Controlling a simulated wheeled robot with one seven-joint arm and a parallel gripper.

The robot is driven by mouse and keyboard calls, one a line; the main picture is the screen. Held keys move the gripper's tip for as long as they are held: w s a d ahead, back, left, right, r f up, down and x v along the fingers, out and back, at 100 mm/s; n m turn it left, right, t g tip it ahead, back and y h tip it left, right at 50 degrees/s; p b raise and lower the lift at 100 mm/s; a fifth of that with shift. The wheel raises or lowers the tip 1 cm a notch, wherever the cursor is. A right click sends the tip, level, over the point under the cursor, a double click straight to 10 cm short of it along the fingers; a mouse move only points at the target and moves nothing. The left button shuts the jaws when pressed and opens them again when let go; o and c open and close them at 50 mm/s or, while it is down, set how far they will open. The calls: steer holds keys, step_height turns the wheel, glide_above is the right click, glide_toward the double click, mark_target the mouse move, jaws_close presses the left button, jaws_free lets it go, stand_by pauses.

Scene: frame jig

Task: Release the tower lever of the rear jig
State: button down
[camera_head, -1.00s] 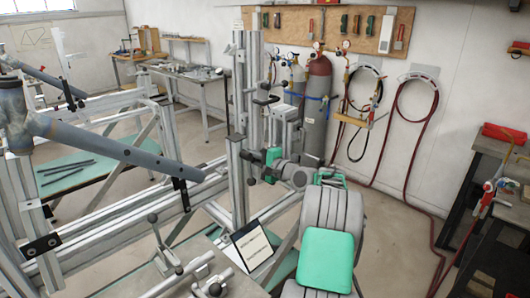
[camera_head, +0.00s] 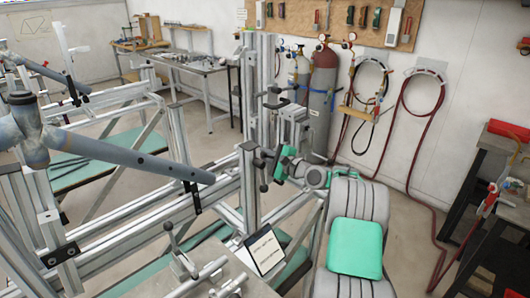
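The rear jig's tower (camera_head: 249,185) is an upright aluminium profile in the middle of the head view. Dark clamp levers (camera_head: 272,105) with knobs show on its upper right side. Another dark upright handle (camera_head: 263,180) shows lower down, close to my gripper. My gripper (camera_head: 270,163) is at the tower's right side, at the end of my grey arm with green covers. Its fingers are small and dark and overlap the handle in the picture. I cannot tell whether they touch it or are closed around it.
A grey tube frame (camera_head: 120,165) lies across the jig at left. The front plate (camera_head: 240,283) carries clamps and a tilted sign card (camera_head: 265,250). Gas bottles (camera_head: 323,90) and hoses are at the back wall. A dark bench (camera_head: 485,190) stands right, with open floor before it.

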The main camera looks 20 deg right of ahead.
steer(key=c, duration=1.5)
jaws_free()
steer(key=b+v, duration=0.1)
steer(key=v, duration=0.6)
steer(key=shift+s+b, duration=0.35)
steer(key=shift+d, duration=0.15)
steer(key=shift+c, duration=0.3)
